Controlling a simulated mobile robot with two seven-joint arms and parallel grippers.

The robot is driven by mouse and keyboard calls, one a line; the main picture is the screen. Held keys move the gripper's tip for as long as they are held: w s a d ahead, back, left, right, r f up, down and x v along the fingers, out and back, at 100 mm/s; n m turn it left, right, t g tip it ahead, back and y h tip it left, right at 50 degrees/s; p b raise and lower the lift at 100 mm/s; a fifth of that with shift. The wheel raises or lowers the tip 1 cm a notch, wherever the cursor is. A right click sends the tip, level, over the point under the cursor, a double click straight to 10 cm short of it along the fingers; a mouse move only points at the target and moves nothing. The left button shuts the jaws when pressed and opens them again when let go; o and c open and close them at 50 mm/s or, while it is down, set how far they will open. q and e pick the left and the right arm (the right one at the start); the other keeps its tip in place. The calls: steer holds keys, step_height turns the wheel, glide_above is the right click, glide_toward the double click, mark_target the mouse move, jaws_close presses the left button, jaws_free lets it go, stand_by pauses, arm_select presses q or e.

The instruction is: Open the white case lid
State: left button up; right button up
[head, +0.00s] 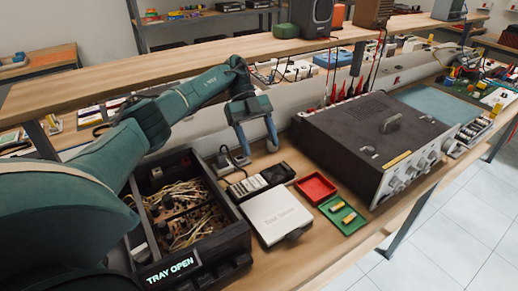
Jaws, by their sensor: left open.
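The white case (277,213) lies on the wooden bench in the middle of the head view. Its flat white lid faces up with small grey lettering and looks shut. A dark tab (294,235) sits at its front edge. My left gripper (259,148) points down behind the case, beyond a black tray of pale blocks (260,180). Its two fingers are apart with nothing between them, clear of the case. My right gripper is not in view.
An open hi-fi unit (240,238) with wires inside and a lit "TRAY OPEN" display stands left of the case. A red tray (316,187) and a green tray (343,214) with small cylinders lie right. A large black amplifier (370,135) stands beyond them.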

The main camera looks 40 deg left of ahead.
arm_select(q)
step_height(320, 180, up, 7)
stand_by(0.5)
steer(key=shift+f, duration=0.15)
